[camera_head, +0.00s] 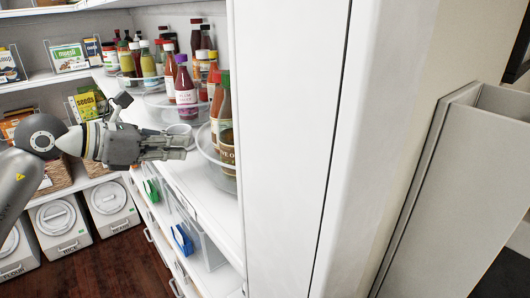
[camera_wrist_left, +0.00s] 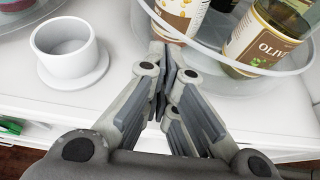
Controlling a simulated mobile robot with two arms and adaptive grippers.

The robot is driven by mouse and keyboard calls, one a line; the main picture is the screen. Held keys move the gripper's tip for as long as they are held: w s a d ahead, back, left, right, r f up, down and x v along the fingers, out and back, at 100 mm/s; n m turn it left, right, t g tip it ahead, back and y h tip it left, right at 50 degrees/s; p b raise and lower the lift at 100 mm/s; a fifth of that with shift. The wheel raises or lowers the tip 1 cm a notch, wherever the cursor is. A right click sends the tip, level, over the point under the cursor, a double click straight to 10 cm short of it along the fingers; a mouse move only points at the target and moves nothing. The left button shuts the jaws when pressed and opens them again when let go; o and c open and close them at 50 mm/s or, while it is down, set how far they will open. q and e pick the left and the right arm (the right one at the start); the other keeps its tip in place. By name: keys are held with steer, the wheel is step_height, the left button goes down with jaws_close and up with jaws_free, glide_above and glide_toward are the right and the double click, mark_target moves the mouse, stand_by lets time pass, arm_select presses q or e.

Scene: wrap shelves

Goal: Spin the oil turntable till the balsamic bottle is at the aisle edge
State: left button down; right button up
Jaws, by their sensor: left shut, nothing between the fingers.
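The clear round oil turntable (camera_head: 203,150) is on the white shelf at right in the head view, partly hidden by the white panel. I cannot tell which bottle is the balsamic one. My left gripper (camera_head: 185,147) is shut and empty at the turntable's near-left rim; contact is unclear (camera_wrist_left: 168,70). My right gripper is out of view.
A white cup-shaped piece (camera_wrist_left: 70,50) stands left of my fingers, clear of them. Other clear turntables with sauce bottles (camera_head: 185,88) stand farther back. A tall white panel (camera_head: 285,150) closes off the right. The aisle floor (camera_head: 125,260) is open below.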

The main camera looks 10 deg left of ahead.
arm_select(q)
steer(key=shift+w+d+p, duration=0.25)
steer(key=shift+d+p, duration=0.2)
steer(key=shift+d, duration=0.35)
steer(key=shift+s+d+f+b, duration=0.1)
steer(key=shift+s+b, duration=0.35)
steer(key=shift+s+d+b, duration=0.25)
steer(key=shift+s+b, duration=0.1)
steer(key=shift+s, duration=0.3)
steer(key=shift+s+d+b, duration=0.4)
steer(key=shift+s+d, duration=0.25)
steer(key=shift+s, duration=0.3)
